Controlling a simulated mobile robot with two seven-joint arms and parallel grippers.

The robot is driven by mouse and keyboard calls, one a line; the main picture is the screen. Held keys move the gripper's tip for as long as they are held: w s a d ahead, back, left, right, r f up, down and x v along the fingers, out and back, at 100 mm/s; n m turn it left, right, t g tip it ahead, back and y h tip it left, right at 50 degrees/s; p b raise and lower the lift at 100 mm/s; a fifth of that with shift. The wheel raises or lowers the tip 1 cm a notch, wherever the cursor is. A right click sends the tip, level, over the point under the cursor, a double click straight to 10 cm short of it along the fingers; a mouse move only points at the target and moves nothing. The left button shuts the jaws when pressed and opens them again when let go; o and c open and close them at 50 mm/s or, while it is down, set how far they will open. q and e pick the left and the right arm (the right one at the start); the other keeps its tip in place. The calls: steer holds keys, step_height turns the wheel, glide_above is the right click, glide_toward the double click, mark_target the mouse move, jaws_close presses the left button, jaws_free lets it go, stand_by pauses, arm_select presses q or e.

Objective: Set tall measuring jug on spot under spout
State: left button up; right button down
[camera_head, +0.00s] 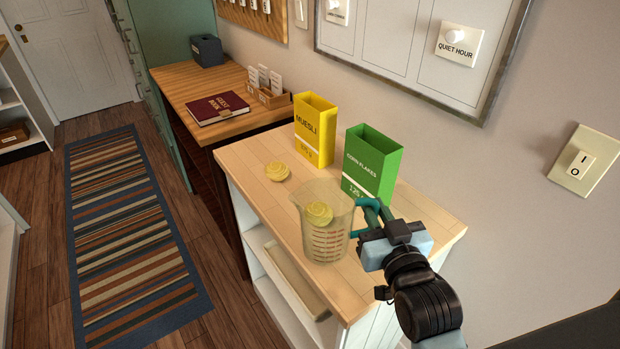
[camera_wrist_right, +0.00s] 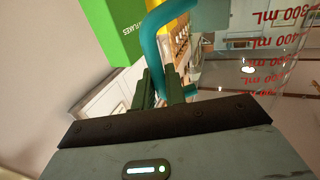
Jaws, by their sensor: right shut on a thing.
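The tall measuring jug (camera_head: 322,243) is clear, with red markings and a teal handle (camera_head: 368,208). It is upright over the front part of the wooden counter top; I cannot tell whether its base touches. My right gripper (camera_head: 373,224) is shut on the handle from the right. In the right wrist view the fingers (camera_wrist_right: 162,92) close around the teal handle (camera_wrist_right: 158,45), with the clear jug wall (camera_wrist_right: 262,65) to the right. No spout or marked spot can be made out. My left gripper is not in view.
A yellow muesli box (camera_head: 314,131) and a green corn flakes box (camera_head: 370,163) stand behind the jug. The wall (camera_head: 520,160) bounds the right side.

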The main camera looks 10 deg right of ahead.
steer(key=shift+w, duration=0.15)
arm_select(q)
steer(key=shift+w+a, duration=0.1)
arm_select(e)
steer(key=s+d+m+h, duration=0.1)
steer(key=s+d+h, duration=0.1)
steer(key=s+d, duration=0.2)
steer(key=s+d+m+h, duration=0.1)
steer(key=s+d, duration=0.4)
steer(key=d, duration=0.6)
steer(key=shift+s+d+f+h, duration=0.2)
steer(key=shift+s+f+h, duration=0.1)
steer(key=shift+h, duration=0.1)
